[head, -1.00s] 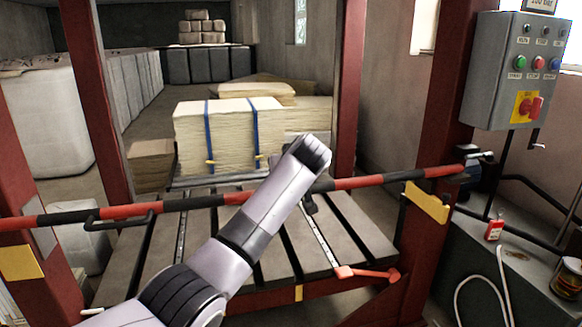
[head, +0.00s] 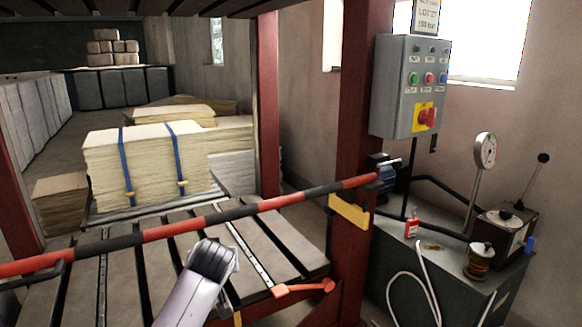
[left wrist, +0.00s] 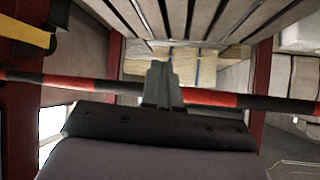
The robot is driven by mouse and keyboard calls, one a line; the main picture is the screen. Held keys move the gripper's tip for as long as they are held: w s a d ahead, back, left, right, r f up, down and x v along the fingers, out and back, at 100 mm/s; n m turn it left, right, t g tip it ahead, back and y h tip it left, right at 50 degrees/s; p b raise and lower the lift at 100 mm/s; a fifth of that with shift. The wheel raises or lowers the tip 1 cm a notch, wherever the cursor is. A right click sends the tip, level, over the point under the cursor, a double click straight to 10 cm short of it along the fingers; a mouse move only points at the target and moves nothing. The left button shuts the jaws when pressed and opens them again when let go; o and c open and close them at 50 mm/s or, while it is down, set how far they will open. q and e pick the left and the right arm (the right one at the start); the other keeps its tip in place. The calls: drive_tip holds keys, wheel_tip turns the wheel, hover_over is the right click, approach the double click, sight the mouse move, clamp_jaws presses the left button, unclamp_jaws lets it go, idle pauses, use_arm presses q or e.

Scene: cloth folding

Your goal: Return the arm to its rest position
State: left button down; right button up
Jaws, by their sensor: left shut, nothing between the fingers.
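My left arm (head: 190,297) comes in from the bottom of the head view, light grey-lilac with a dark rounded joint at its upper end. The joint shows in front of the slatted platform, below the red-and-black striped bar. My left gripper is mostly hidden behind the arm there. In the left wrist view my left gripper (left wrist: 161,72) is shut and empty, its dark fingers together. The fingers overlap the striped bar (left wrist: 228,100) in that picture; I cannot tell the distance between them. My right gripper is not in view.
The striped bar (head: 255,208) crosses between red posts (head: 358,130). A slatted platform (head: 285,248) lies behind it, with a strapped stack of pale sheets (head: 150,165). A grey control box (head: 397,88) hangs right. A bench (head: 375,262) holds a can (head: 478,262) and a gauge (head: 485,150).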

use_arm(q)
drive_tip(key=s+f+m+h+p, duration=0.3)
drive_tip(key=s+f, duration=1.1)
drive_tip(key=f, duration=0.1)
drive_tip(key=s+a+f+m+h+p, duration=0.2)
drive_tip(key=s, duration=1.8)
drive_tip(key=shift+s+t, duration=0.35)
drive_tip(key=shift+t, duration=0.05)
